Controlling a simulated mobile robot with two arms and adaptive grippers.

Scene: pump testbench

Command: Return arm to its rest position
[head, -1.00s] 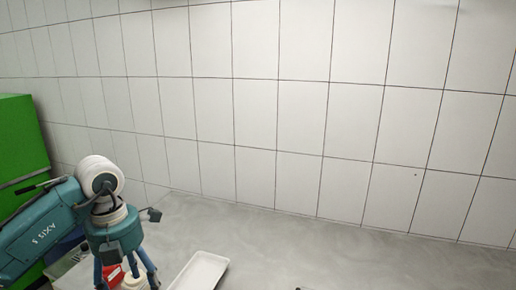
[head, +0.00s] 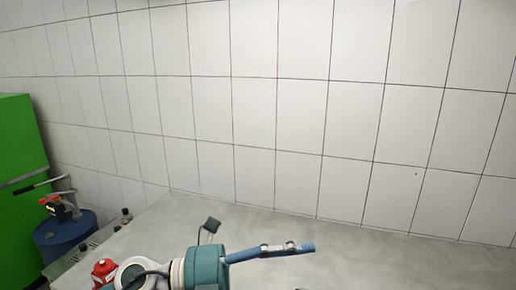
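My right gripper is out of view.
A blue barrel (head: 65,240) with a lever on top stands by a green cabinet (head: 20,150). A tiled wall (head: 300,110) closes the back.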

